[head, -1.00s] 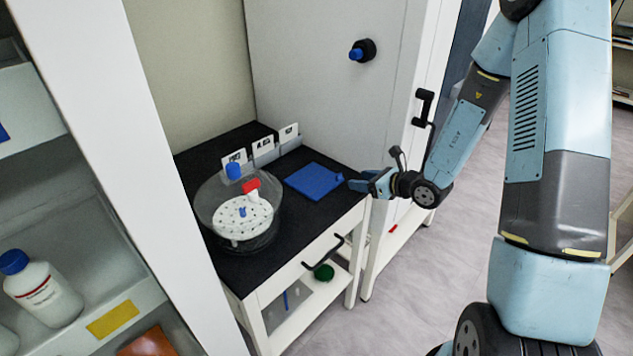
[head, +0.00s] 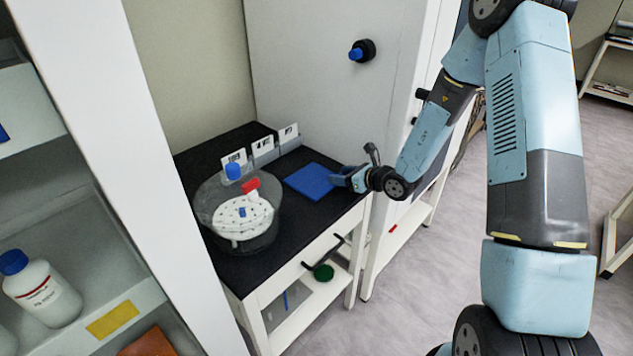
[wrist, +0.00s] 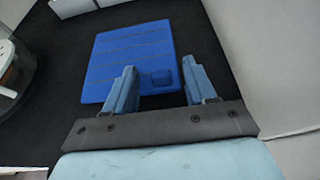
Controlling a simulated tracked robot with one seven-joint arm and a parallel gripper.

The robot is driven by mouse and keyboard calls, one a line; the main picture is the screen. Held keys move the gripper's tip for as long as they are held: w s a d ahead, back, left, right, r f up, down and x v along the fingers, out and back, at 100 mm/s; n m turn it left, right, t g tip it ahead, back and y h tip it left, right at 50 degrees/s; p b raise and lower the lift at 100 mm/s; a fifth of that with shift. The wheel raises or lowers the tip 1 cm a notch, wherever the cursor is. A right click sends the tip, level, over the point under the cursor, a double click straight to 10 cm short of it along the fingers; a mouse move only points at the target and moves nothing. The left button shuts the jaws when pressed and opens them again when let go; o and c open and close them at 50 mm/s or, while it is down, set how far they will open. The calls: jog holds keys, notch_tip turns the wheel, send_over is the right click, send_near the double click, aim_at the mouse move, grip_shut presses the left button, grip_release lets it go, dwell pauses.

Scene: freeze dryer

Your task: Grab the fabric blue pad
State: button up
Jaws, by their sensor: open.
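The blue fabric pad (head: 309,181) lies flat on the black top of a small white table. My gripper (head: 339,178) is at the pad's right edge in the head view. I cannot tell how high the fingertips are above the pad.
A clear round vessel (head: 213,226) with a white perforated disc stands left of the pad. White labelled cards (head: 262,146) stand behind it. A tall white cabinet (head: 330,90) rises behind the table. A shelf with a bottle (head: 42,290) is at the left.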

jog(key=shift+c, duration=0.3)
grip_shut()
jog(key=shift+r, duration=0.15)
